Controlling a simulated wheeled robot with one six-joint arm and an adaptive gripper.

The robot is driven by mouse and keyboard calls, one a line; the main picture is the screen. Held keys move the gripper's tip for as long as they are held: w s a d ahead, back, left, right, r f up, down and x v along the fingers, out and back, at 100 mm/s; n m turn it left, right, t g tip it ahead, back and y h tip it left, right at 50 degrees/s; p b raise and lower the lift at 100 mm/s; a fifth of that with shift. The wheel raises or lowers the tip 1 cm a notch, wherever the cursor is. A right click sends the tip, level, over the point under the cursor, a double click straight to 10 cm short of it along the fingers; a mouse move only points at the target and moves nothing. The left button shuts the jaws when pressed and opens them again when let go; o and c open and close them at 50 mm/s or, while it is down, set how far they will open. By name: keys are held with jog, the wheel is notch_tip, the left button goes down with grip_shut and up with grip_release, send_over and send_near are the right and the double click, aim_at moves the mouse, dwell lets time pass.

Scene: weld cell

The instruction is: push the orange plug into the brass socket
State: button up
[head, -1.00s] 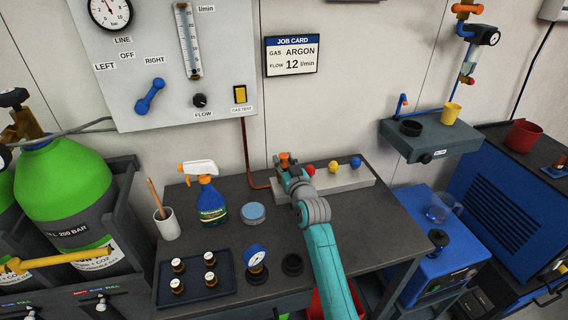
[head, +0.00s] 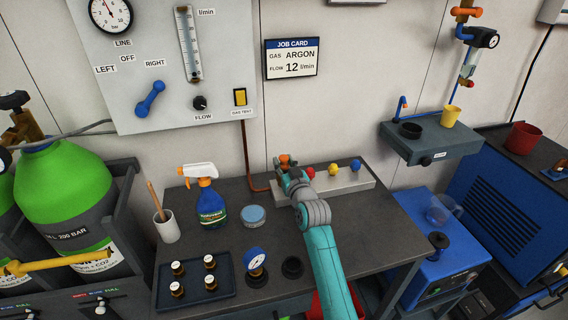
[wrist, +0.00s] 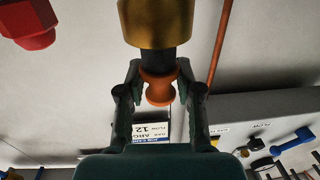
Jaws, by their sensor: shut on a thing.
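The orange plug (wrist: 158,88) is between the two fingers of my gripper (wrist: 160,80) in the wrist view, and the fingers are shut on it. A dark band joins it to the brass socket (wrist: 157,22), and the two look in line; how deep the plug sits I cannot tell. In the head view the top of the orange plug (head: 284,159) shows above my gripper (head: 284,171), at the left end of the pale grey block. The brass socket is hidden there behind my gripper.
Red (head: 310,173), yellow (head: 333,169) and blue (head: 355,164) knobs stand along the pale block (head: 345,183), the red one close to my gripper. A copper pipe (head: 248,160) runs down the wall behind.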

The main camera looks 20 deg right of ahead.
jog(key=shift+f, duration=0.8)
jog(key=o, duration=0.7)
jog(key=s, duration=1.1)
jog(key=shift+d, duration=0.4)
dwell(0.6)
